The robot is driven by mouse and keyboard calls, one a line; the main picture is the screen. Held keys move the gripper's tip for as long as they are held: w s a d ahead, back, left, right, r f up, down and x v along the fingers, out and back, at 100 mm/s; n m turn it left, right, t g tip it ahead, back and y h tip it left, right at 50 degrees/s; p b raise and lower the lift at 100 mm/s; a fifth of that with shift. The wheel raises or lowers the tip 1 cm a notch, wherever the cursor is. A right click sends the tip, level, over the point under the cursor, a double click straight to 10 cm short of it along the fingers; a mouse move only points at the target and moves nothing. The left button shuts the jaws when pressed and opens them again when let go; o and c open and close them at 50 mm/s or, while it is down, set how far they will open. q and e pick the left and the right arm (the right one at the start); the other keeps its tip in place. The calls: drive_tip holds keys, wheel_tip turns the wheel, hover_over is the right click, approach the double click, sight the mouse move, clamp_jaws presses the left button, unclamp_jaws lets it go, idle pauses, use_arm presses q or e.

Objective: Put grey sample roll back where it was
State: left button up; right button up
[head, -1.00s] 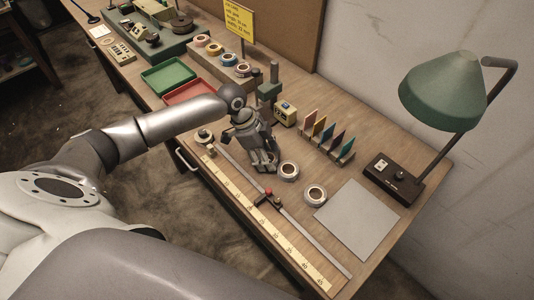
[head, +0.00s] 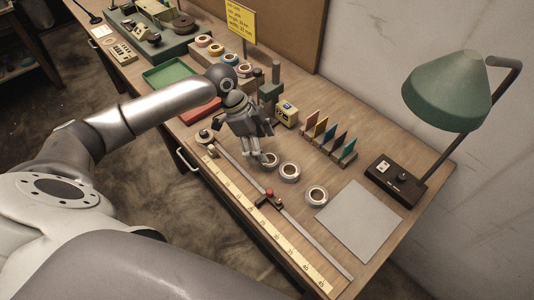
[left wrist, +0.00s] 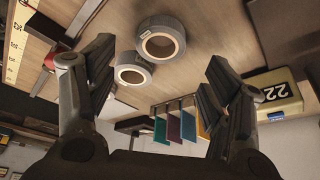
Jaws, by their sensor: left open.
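Three pale grey tape rolls lie flat in a slanting row on the desk in the head view: a near-gripper roll (head: 271,160), a middle roll (head: 289,172) and an end roll (head: 316,195). I cannot tell by colour which is the grey sample roll. My left gripper (head: 261,149) is open and empty, just above and left of the near-gripper roll, partly covering it. In the left wrist view a roll (left wrist: 160,40) shows between the open fingers (left wrist: 165,82), with a second roll (left wrist: 133,70) beyond it. My right gripper is not in view.
Coloured rolls sit on a rack (head: 225,57) behind.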

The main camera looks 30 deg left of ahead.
use_arm(q)
drive_tip(key=v, duration=0.6)
drive_tip(key=shift+r+b, duration=0.25)
drive_tip(key=shift+b, duration=0.05)
drive_tip(key=shift+s+a, duration=0.1)
drive_tip(key=shift+a, duration=0.05)
